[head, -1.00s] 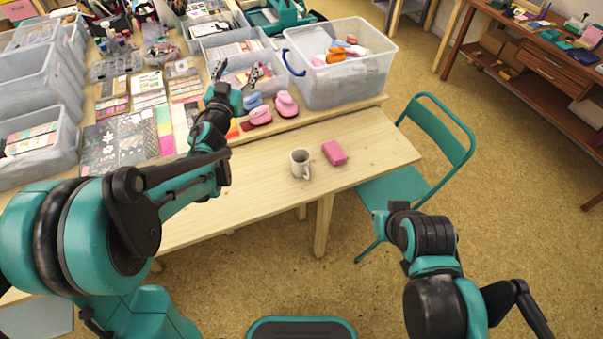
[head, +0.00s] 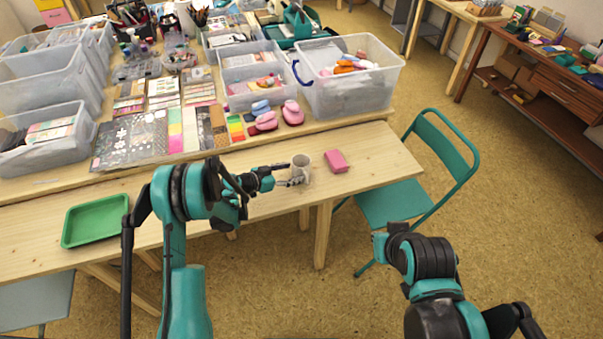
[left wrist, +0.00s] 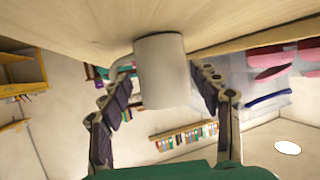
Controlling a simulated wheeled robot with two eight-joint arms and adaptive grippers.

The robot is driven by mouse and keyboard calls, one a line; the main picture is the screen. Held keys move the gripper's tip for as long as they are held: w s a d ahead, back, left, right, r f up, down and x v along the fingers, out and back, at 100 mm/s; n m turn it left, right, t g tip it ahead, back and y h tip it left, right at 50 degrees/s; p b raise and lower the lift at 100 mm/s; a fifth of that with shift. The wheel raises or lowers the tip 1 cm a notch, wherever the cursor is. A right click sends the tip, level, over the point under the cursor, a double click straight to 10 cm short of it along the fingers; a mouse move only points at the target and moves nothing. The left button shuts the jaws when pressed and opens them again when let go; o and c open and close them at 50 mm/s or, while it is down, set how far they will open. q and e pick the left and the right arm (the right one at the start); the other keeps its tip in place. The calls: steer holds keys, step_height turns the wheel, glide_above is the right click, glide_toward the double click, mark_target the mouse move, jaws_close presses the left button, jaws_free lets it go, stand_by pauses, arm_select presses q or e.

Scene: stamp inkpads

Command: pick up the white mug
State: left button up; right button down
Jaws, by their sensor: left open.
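The white mug (head: 301,168) stands on the light wooden table (head: 375,152), close to its front edge. My left gripper (head: 289,178) reaches in from the left at the mug's height. In the left wrist view the mug (left wrist: 162,70) sits between the two spread fingers, which are open on either side of it. That view shows the table upside down along the top. The mug's handle shows at the left there, by one finger. I cannot tell whether any finger touches the mug.
A pink block (head: 337,161) lies just right of the mug. A green tray (head: 95,220) is at the table's left. Pink stampers (head: 292,113) and a clear bin (head: 350,85) stand behind. A teal chair (head: 400,200) is at the right.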

mark_target(294, 172)
arm_select(q)
steer(key=b+x, duration=0.2)
steer(key=x, duration=0.3)
steer(key=shift+w, duration=0.1)
steer(key=shift+a, duration=0.1)
steer(key=shift+c, duration=0.3)
steer(key=c, duration=1)
